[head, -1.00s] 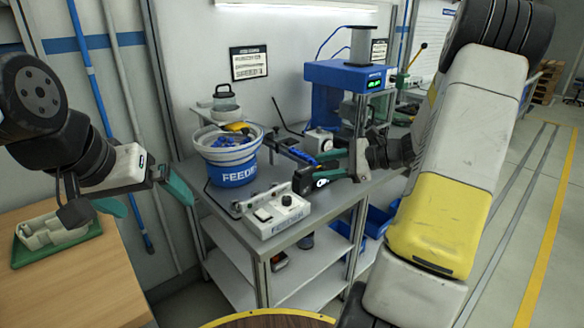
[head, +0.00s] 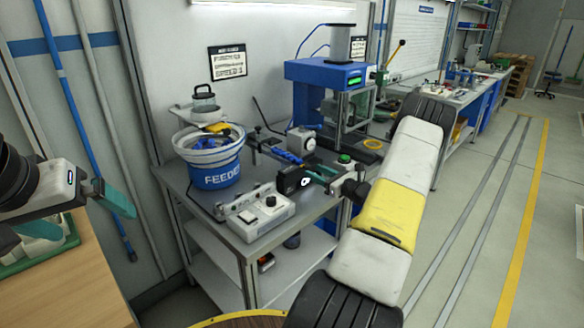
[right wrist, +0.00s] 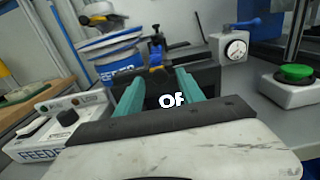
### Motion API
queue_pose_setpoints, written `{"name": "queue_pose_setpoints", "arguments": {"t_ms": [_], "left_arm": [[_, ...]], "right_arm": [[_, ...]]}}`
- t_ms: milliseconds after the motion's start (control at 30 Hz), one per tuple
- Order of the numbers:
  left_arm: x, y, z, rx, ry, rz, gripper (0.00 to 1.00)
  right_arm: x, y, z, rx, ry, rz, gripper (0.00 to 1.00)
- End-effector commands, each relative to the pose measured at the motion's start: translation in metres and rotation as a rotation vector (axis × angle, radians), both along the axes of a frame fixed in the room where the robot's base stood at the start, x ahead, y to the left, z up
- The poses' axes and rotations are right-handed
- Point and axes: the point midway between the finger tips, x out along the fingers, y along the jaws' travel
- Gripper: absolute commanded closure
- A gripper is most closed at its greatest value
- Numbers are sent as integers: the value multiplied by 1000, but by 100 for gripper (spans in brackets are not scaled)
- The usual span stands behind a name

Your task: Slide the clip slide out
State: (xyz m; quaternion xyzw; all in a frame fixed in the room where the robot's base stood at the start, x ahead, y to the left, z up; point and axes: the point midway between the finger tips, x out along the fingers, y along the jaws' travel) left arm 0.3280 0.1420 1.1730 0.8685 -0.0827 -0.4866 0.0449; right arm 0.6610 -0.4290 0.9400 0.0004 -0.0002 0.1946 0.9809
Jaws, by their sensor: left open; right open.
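A black block with a white marking (head: 293,182), which looks like the clip slide, sits at the near end of the feeder's rail on the grey bench. In the right wrist view the block (right wrist: 166,101) shows between and beyond the teal fingers. My right gripper (head: 322,172) is open, its fingers at the block; I cannot tell whether they touch it. It also shows in the right wrist view (right wrist: 160,78). My left gripper (head: 97,224) is open and empty, off to the left by the wooden table.
A blue and white feeder bowl (head: 214,160) stands behind the block. A white control box (head: 254,211) lies in front, left. A green-button box (right wrist: 292,85) and a dial gauge (right wrist: 230,47) stand close to the right gripper. A blue press (head: 325,74) rises behind.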

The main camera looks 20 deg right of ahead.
Motion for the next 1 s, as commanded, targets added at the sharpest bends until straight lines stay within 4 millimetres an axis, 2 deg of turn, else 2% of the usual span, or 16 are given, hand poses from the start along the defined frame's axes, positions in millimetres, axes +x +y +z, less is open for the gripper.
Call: {"name": "queue_pose_setpoints", "arguments": {"t_ms": [167, 433, 467, 667, 1000], "left_arm": [[0, 0, 0, 0, 0, 0, 0], [0, 0, 0, 0, 0, 0, 0], [0, 0, 0, 0, 0, 0, 0], [0, 0, 0, 0, 0, 0, 0], [0, 0, 0, 0, 0, 0, 0]], "right_arm": [[13, 6, 0, -2, -1, 1, 55], [15, 6, 0, -1, 0, 0, 55], [15, 6, 0, -1, 0, 0, 59], [15, 6, 0, -1, 0, 1, 98], [15, 6, 0, -1, 1, 1, 100]]}}
